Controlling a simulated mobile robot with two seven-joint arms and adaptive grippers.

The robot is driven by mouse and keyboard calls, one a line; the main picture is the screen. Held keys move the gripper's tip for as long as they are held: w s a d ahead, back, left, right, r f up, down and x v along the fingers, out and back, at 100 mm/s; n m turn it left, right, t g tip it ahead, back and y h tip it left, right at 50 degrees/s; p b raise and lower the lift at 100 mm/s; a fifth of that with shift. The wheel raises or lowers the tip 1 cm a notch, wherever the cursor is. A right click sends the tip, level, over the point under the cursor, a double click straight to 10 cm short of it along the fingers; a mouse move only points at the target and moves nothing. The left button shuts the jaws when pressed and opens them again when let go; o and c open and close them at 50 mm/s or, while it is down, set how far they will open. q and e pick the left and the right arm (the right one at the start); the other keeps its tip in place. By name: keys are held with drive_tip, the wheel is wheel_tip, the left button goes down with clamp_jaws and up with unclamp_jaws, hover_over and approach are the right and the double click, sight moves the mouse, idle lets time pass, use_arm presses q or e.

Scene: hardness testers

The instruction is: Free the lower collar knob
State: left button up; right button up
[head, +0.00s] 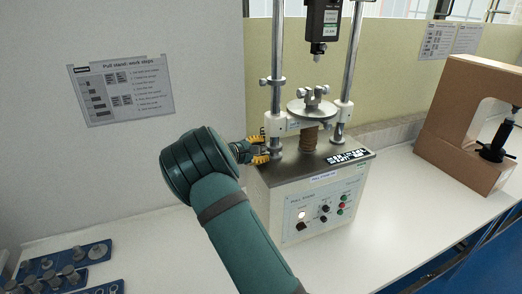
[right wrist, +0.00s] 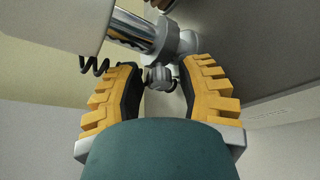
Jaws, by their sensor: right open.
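The pull stand (head: 315,190) is a cream box with two steel columns. A lower collar (head: 276,148) sits around the left column's foot, and it shows grey in the right wrist view (right wrist: 185,44). The small grey lower collar knob (right wrist: 158,78) sticks out from it toward my gripper. My right gripper (head: 260,150) has yellow ribbed fingers, and it also fills the right wrist view (right wrist: 160,76). It is open, with the knob between its fingertips and a gap on each side. In the head view the fingers mostly hide the knob. My left gripper is not in view.
An upper collar (head: 267,82) sits higher on the left column. A round plate (head: 311,106) stands between the columns under a hanging force gauge (head: 323,28). A coiled cable (right wrist: 95,65) runs close to the left finger. A brown frame (head: 455,120) stands at right.

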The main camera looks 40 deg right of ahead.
clamp_jaws()
drive_tip(key=shift+r+n+p, duration=0.2)
drive_tip(key=shift+n+p, duration=0.2)
drive_tip(key=shift+p, duration=0.45)
drive_tip(key=shift+f+g, duration=0.1)
drive_tip(key=shift+g, duration=0.2)
drive_tip(key=shift+c, duration=0.3)
unclamp_jaws()
drive_tip(key=v, duration=1.2)
